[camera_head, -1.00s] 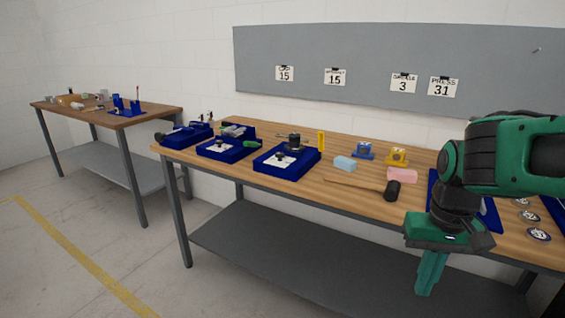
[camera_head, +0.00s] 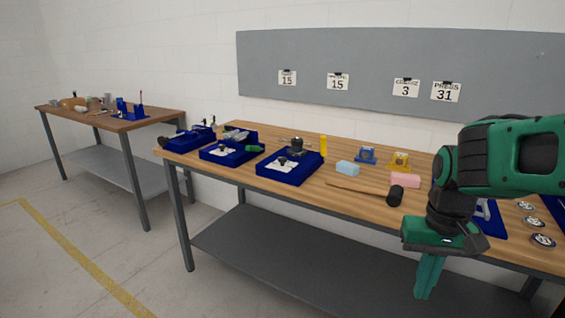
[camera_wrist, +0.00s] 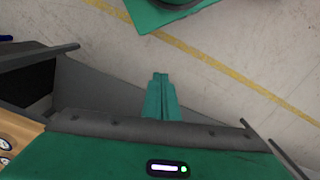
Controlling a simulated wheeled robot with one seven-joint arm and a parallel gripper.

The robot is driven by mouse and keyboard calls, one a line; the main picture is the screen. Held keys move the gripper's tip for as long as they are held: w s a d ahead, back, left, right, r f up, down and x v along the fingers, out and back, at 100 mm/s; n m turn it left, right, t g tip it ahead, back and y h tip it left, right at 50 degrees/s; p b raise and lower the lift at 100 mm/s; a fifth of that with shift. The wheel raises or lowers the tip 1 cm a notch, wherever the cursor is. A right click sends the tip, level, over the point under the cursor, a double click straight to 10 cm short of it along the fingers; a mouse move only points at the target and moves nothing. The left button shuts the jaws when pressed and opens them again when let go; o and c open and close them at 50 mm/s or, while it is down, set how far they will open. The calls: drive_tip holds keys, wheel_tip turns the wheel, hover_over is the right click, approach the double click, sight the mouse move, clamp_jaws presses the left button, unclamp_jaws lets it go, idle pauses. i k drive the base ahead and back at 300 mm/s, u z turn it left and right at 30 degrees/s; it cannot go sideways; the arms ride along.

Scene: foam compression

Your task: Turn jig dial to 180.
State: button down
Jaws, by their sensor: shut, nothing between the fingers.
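My gripper (camera_head: 427,278) hangs in front of the near workbench's front edge at the right of the head view, fingers pointing down. It is shut and empty; its closed fingers also show in the wrist view (camera_wrist: 161,98). Blue trays with dark knob-like parts stand on the left half of the bench; one is a blue tray (camera_head: 290,165) with a round black knob (camera_head: 297,144) at its back. Which of these is the jig dial I cannot tell, and no dial reading is legible.
The near workbench (camera_head: 330,205) also bears a black-headed mallet (camera_head: 395,196), a pink block (camera_head: 405,180), a light blue block (camera_head: 347,168) and round discs (camera_head: 534,222). A second workbench (camera_head: 160,118) stands at the left. The floor in front (camera_head: 70,230) is clear.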

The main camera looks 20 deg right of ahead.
sight(281, 160)
drive_tip(key=k, duration=0.5)
drive_tip(key=z, duration=0.75)
drive_tip(key=i, duration=1.55)
drive_tip(key=u, duration=0.35)
